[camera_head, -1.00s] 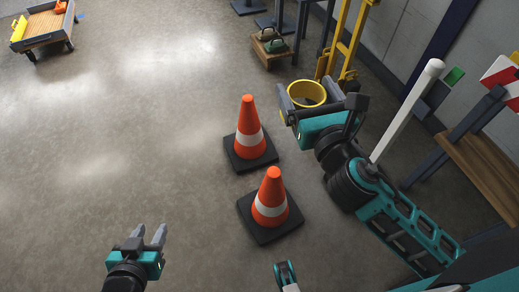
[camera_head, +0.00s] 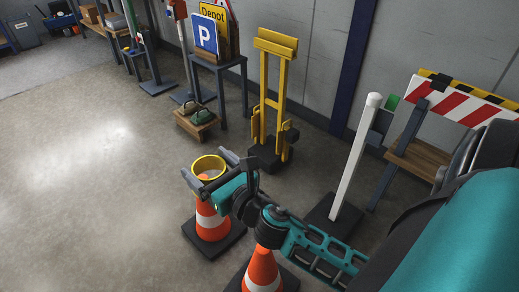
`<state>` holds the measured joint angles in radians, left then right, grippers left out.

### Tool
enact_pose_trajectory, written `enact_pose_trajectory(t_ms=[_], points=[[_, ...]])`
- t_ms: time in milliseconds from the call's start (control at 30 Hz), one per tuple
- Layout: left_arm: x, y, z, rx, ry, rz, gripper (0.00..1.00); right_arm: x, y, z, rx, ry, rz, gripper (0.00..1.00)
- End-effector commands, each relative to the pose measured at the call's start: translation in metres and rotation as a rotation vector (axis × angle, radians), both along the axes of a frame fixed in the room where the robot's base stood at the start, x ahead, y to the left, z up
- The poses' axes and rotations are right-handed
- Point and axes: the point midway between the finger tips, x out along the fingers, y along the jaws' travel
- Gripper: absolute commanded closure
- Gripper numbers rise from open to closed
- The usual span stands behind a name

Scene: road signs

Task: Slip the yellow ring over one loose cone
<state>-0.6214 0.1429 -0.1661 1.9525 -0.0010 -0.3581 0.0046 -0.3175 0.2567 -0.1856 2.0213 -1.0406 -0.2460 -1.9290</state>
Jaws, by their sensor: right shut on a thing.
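The yellow ring (camera_head: 209,161) is held between the fingers of my right gripper (camera_head: 211,170), which is shut on it. The ring is over the farther orange and white cone (camera_head: 211,222), and orange shows through its opening. I cannot tell whether the cone's tip is inside the ring or just below it. This cone stands upright on its black base, partly hidden by the gripper. A second, nearer cone (camera_head: 262,275) stands to the right, its top hidden by my right arm and its base cut by the lower edge. My left gripper is out of view.
A white post (camera_head: 355,157) stands right of the cones. Behind are a yellow hand truck (camera_head: 277,98), a low wooden dolly (camera_head: 197,123) and a sign table (camera_head: 219,66). A striped barrier (camera_head: 465,101) is at right. The floor at left is clear.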

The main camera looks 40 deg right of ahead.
Motion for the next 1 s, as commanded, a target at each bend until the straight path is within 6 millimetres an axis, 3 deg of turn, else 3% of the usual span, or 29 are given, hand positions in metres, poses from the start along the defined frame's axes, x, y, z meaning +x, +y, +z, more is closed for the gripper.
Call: enact_pose_trajectory(t_ms=[33,167,300,500,600,800,1000], points=[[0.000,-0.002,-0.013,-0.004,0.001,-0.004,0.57,0.006,-0.008,-0.030,0.010,0.006,-0.001,0.41],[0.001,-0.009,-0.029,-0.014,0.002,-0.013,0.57,0.017,-0.031,-0.088,0.011,0.006,0.026,0.41],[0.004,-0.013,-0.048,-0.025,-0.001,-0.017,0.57,0.020,-0.062,-0.160,0.006,0.005,0.060,0.41],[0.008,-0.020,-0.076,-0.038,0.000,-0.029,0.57,-0.001,-0.100,-0.260,0.005,0.005,0.072,0.41],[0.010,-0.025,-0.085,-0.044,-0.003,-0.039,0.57,-0.019,-0.111,-0.299,0.007,0.004,0.061,0.41],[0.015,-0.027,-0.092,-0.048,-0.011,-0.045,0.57,-0.047,-0.121,-0.341,0.006,0.001,0.026,0.41],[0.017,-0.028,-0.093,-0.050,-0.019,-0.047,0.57,-0.055,-0.123,-0.352,0.003,0.001,0.015,0.41]])
